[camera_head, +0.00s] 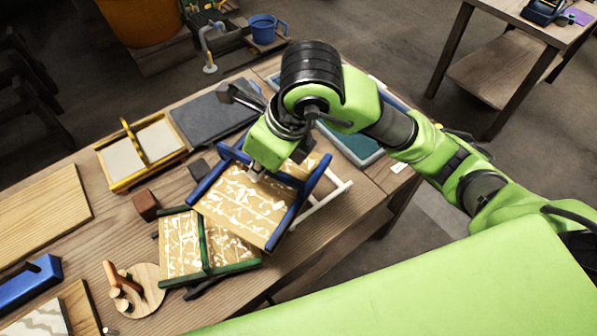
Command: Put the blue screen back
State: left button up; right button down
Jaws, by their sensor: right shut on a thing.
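The blue screen (240,207), a blue-edged frame around a tan panel with white patches, is tilted above the middle of the table. My right gripper (257,172) is shut on the blue screen near its upper edge; the green wrist hides part of that edge and the fingertips show poorly. A similar green-framed screen (182,248) lies just below and left of it, partly overlapped in the picture. I cannot tell whether the two touch. A white rail frame (328,197) shows behind the blue screen's right side. My left gripper is not in view.
On the wooden table (108,225) are a yellow-framed mould (128,166), a dark grey slab (207,117), a brown block (146,205), a round board with pegs (146,298) and a blue-rimmed tray (352,146). A blue part (28,284) lies at the left.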

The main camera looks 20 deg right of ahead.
jog(key=w+d+f+p, duration=0.1)
jog(key=d, duration=0.1)
jog(key=w+d+f, duration=0.1)
jog(key=w+d, duration=0.1)
jog(key=w+d+f+p, duration=0.1)
jog(key=w+d, duration=0.1)
jog(key=shift+d+f+p, duration=0.2)
jog(key=shift+d+p, duration=0.1)
jog(key=shift+d, duration=0.1)
jog(key=w+d+f+p, duration=0.3)
jog(key=f, duration=0.6)
jog(key=shift+w+d+f, duration=0.15)
jog(key=shift+w+d, duration=0.05)
jog(key=shift+f+b, duration=0.65)
jog(key=c, duration=2.2)
grip_release()
jog(key=shift+r, duration=0.1)
jog(key=shift+r, duration=0.1)
